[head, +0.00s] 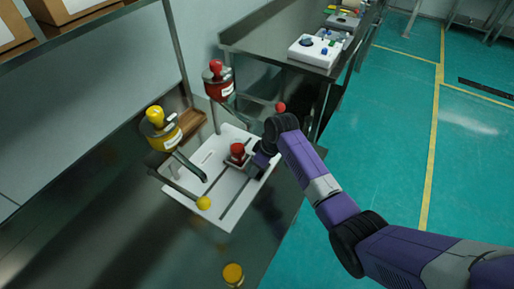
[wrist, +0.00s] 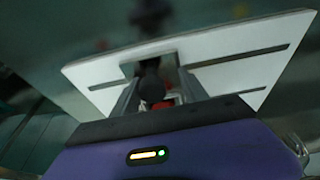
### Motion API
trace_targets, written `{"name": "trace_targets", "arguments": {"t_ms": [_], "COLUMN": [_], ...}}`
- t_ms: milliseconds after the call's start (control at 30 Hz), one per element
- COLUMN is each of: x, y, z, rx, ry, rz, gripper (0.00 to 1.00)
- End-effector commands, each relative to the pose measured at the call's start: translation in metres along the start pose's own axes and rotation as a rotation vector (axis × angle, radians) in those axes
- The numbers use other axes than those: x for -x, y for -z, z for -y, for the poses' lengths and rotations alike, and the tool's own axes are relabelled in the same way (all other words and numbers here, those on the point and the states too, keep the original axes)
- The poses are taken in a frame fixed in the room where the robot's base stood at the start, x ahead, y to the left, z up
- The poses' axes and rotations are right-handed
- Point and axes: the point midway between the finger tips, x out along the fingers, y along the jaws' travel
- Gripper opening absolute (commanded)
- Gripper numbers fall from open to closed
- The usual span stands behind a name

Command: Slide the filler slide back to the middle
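The white filler board (head: 240,207) with long dark slots stands on the metal bench. On it, near its middle right, is a small square slide (head: 228,164) carrying a red cup (head: 237,149). My gripper (head: 257,163) is low over the board, just right of the red cup; its fingers are hard to make out there. In the wrist view my gripper (wrist: 157,84) has its fingers apart, with a dark knob (wrist: 151,86) between them. A gap shows beside the knob. A bit of red shows behind, mostly hidden, and the white board (wrist: 235,45) lies beyond.
A yellow-topped dispenser (head: 160,127) and a red-topped dispenser (head: 217,82) stand behind the board. Levers with a yellow ball (head: 203,202) and a red ball (head: 281,107) jut out at its sides. A yellow-lidded jar (head: 233,273) stands in front. A control box (head: 315,50) is farther back.

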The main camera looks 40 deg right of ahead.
Motion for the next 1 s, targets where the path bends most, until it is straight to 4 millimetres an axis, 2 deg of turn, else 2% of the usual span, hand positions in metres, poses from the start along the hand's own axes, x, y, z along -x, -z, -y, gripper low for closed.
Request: {"name": "trace_targets", "arguments": {"t_ms": [800, 1000], "x": [0.001, 0.0], "y": [0.001, 0.0], "z": [0.045, 0.043], "rx": [0.0, 0.0], "ry": [0.002, 0.001], "rz": [0.0, 0.0], "gripper": [0.51, 0.51]}}
